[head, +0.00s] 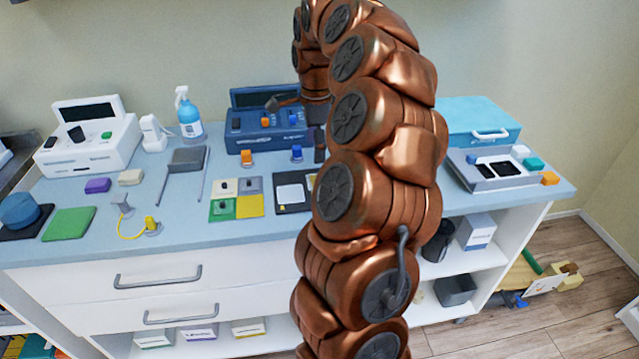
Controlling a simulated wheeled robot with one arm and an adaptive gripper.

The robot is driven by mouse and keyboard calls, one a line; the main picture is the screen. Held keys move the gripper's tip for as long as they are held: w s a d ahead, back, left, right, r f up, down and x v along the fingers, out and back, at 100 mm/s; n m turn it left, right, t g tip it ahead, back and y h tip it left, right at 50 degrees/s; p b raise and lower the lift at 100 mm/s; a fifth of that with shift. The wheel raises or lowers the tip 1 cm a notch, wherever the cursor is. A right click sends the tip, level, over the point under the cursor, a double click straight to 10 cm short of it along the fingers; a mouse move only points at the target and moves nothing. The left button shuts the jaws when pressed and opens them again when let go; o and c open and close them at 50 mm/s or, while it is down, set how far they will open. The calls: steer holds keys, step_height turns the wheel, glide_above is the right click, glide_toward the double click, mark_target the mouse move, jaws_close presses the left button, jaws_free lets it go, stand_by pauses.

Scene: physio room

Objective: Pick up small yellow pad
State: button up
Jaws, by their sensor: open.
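A small yellow square pad (250,205) lies flat on the counter. My gripper (296,131) is open and empty, behind and to the right of the yellow pad. It hangs in front of the dark blue device (247,133), and my own arm partly hides it. The gap between the gripper and the counter is hard to judge.
The counter (185,232) also holds a green mat (69,223), a yellow cable plug (152,225), a grey stand (187,160), a blue spray bottle (189,117) and a black-framed item (293,193) right of the pad. My arm hides the counter's middle right.

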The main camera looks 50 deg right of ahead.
steer(key=shift+s+d+f+m, duration=0.1)
steer(key=shift+d+f+m, duration=0.25)
steer(key=shift+f, duration=0.15)
steer(key=shift+s+a+f+p, duration=0.1)
steer(key=shift+f+p, duration=0.35)
steer(key=shift+f, duration=1.35)
steer(key=shift+a+f+p, duration=0.1)
steer(key=shift+f+p, duration=0.35)
steer(key=shift+f, duration=1.3)
steer(key=shift+c, duration=0.3)
jaws_close()
